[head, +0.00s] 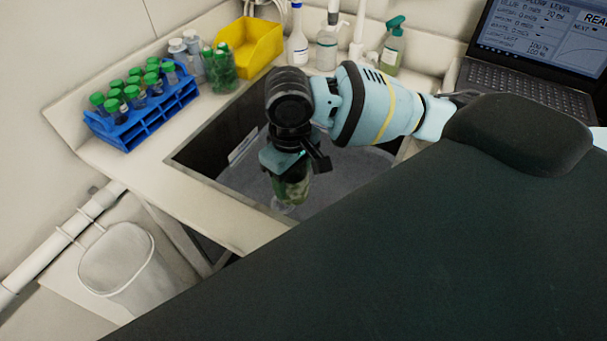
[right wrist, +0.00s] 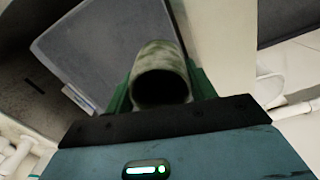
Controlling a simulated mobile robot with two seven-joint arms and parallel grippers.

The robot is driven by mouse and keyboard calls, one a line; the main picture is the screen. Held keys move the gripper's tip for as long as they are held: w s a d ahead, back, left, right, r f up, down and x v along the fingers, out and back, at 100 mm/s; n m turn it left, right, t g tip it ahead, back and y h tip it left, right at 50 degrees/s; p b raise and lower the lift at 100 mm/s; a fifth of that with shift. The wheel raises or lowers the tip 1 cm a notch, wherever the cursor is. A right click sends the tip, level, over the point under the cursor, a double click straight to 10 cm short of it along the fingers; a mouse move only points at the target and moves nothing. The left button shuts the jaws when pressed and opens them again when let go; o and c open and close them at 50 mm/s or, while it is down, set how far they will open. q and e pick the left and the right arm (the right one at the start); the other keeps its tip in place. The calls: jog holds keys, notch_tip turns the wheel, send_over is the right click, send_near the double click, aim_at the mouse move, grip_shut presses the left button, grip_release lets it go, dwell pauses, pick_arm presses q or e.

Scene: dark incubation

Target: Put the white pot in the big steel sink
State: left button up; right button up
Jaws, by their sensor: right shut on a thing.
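The big steel sink (head: 345,175) is a dark rectangular basin with a grey floor, set into the pale counter. My right gripper (head: 290,178) points down over the sink opening and is shut on a pale, green-mottled pot (right wrist: 160,70), which I take to be the white pot. In the right wrist view, the pot's dark round opening faces the camera between the green fingers (right wrist: 162,92). In the head view, the gripper and arm hide much of the pot and part of the sink. I cannot tell whether the pot touches the sink floor. My left gripper is not in view.
A blue rack (head: 145,115) of green-capped tubes stands left of the sink. A yellow bin (head: 250,45) and several bottles (head: 328,45) line the back. A laptop (head: 535,60) is at the right. A white bin (head: 118,262) hangs below the counter.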

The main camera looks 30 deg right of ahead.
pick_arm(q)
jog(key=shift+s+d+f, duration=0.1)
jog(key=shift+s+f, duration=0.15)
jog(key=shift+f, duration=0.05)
pick_arm(e)
jog(key=s+d+f+n, duration=0.1)
jog(key=d+f+n, duration=0.5)
jog(key=n, duration=0.5)
jog(key=s+d+f+n, duration=0.1)
jog(key=d+f+n, duration=0.5)
jog(key=f+n, duration=0.4)
jog(key=shift+d+f+n, duration=0.15)
jog(key=shift+d+n, duration=0.1)
jog(key=shift+n, duration=0.55)
notch_tip(320, 180, down, 6)
jog(key=shift+r+b, duration=0.2)
jog(key=shift+b, duration=0.25)
jog(key=shift+f, duration=2.25)
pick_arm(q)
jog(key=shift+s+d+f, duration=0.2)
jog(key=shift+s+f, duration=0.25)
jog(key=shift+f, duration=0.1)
